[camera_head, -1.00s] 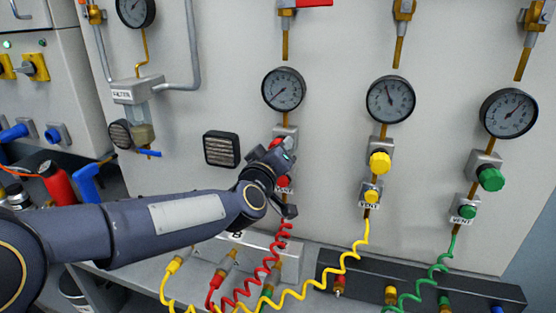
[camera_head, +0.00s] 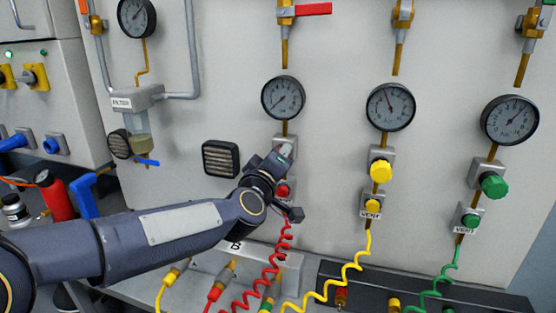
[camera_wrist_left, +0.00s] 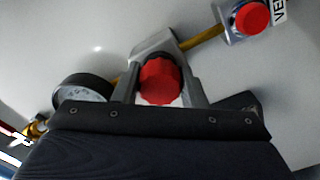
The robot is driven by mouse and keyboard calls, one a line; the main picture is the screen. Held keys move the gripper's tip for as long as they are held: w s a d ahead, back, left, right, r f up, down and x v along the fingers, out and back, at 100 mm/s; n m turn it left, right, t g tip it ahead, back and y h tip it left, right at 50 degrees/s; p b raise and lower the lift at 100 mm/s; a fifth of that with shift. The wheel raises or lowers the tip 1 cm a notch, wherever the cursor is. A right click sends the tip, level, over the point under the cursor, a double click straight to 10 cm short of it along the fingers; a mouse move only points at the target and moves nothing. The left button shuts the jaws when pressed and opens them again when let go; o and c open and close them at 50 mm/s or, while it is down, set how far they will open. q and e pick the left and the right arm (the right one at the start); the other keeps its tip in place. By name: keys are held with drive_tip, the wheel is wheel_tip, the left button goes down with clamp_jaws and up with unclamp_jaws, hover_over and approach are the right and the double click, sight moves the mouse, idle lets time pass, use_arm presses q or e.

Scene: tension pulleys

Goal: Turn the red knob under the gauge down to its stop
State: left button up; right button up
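The red knob (camera_wrist_left: 160,83) sits on a grey square mount below its gauge. In the left wrist view it lies between the two fingers of my left gripper (camera_wrist_left: 161,82). The fingers stand apart on either side, with narrow pale gaps near its lower edge; contact is not clear. In the head view my left gripper (camera_head: 281,155) covers the knob, and the mount's top shows above. The gauge (camera_head: 283,98) has its needle toward the lower left. It also shows in the left wrist view (camera_wrist_left: 84,90). My right gripper is not in view.
A red vent button (camera_head: 283,190) is just below my gripper, close to it. Yellow (camera_head: 381,171) and green (camera_head: 493,186) knobs are to the right on the panel. Coiled hoses hang below. A black vent grille (camera_head: 221,158) is to the left.

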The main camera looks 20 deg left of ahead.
use_arm(q)
drive_tip(key=o, duration=0.4)
drive_tip(key=shift+o, duration=0.2)
drive_tip(key=s, duration=0.8)
drive_tip(key=shift+a, duration=0.15)
drive_tip(key=shift+w, duration=0.1)
drive_tip(key=s+a+f+m+g+h+p, duration=0.1)
drive_tip(key=s+f+m+g, duration=0.2)
drive_tip(key=s, duration=0.6)
drive_tip(key=s+a+f+m+g+h+p, duration=0.1)
drive_tip(key=s+f+m+g+p, duration=0.1)
drive_tip(key=s+f+g, duration=0.3)
drive_tip(key=s+a+f+m+g+h+p, duration=0.1)
drive_tip(key=s+f+m+g, duration=0.2)
drive_tip(key=s+f, duration=0.5)
drive_tip(key=s+g, duration=0.1)
drive_tip(key=s, duration=0.3)
drive_tip(key=shift+s+a+f+m+p, duration=0.2)
drive_tip(key=shift+s+f+m+p, duration=0.15)
drive_tip(key=shift+s+f+m, duration=0.05)
